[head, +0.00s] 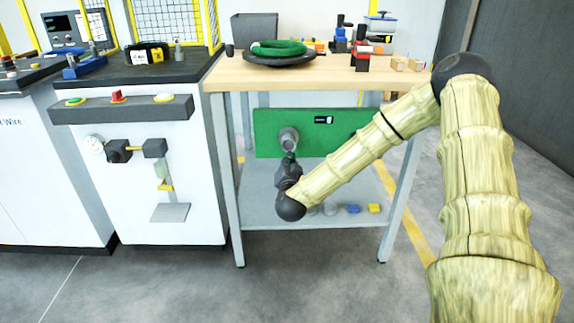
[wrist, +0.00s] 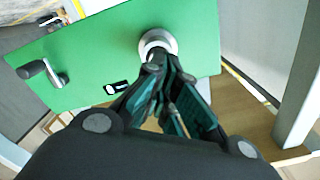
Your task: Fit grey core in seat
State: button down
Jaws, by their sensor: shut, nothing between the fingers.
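A grey round piece (head: 288,136) stands out from the upright green panel (head: 263,117) under the workbench top. In the wrist view, the same piece is a light grey ring (wrist: 146,38) with a darker middle. I cannot tell whether it is the core sitting in its seat or the seat alone. My gripper (head: 290,157) is just in front of it, seen from behind at the workbench. In the wrist view, my gripper (wrist: 158,64) is shut and empty, its fingertips meeting at the ring's lower edge and hiding part of it. Whether they touch it is unclear.
A black crank handle (wrist: 40,72) and a small black-and-white label (wrist: 117,87) are on the panel. Above is the wooden tabletop (head: 230,75) with a green coil (head: 278,47) on a dark dish. Small blue and yellow blocks (head: 374,208) lie on the lower shelf. Table legs (head: 232,180) flank the panel.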

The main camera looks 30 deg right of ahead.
aim_at(288, 146)
jog(key=b+x, duration=0.1)
jog(key=x, duration=0.3)
jog(key=shift+d+r, duration=0.1)
jog(key=shift+d, duration=0.15)
jog(key=shift+b+x, duration=0.45)
jog(key=shift+x, duration=0.6)
jog(key=shift+w+d+r, duration=0.15)
jog(key=shift+w+d, duration=0.05)
jog(key=shift+s+a, duration=0.1)
jog(key=shift+p+v, duration=0.85)
jog(key=shift+v, duration=0.5)
jog(key=v, duration=1.1)
jog(key=shift+s+a, duration=0.25)
jog(key=shift+a, duration=0.05)
